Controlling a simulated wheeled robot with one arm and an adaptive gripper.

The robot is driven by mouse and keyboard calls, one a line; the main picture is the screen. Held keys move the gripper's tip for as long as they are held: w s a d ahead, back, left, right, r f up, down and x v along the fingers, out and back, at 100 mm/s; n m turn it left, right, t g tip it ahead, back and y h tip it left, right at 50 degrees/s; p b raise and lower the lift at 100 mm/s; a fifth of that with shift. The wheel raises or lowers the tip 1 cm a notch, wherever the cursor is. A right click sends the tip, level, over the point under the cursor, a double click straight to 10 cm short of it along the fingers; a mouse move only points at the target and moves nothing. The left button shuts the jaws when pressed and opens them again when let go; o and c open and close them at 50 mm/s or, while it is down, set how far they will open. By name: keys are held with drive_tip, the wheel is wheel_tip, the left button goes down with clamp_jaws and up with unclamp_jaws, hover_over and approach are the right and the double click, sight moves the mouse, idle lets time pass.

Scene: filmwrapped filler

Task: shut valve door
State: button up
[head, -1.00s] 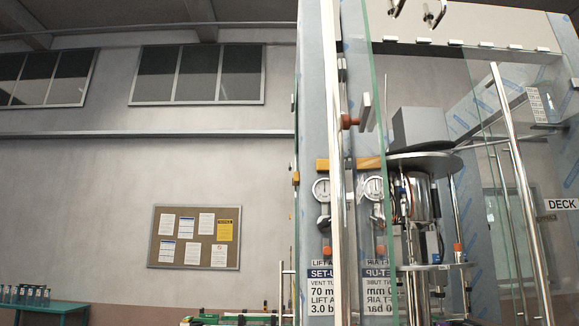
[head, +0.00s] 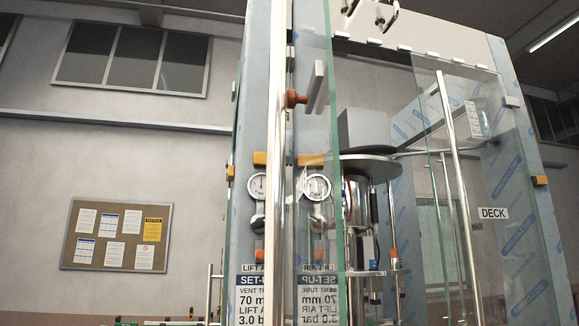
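A tall glass door (head: 312,120) stands edge-on toward me at the front of the filler cabinet, swung out from the frame, with a grey handle plate (head: 317,88) near an orange-red knob (head: 294,98). I cannot tell for certain that it is the valve door. A second glass door with a long vertical steel bar (head: 457,170) is at the right, beside the DECK label (head: 493,213). Behind the glass are the filler's round metal plate (head: 368,167) and steel column parts. My gripper is not in view.
A notice board (head: 116,236) hangs on the wall at left. The floor is out of view.

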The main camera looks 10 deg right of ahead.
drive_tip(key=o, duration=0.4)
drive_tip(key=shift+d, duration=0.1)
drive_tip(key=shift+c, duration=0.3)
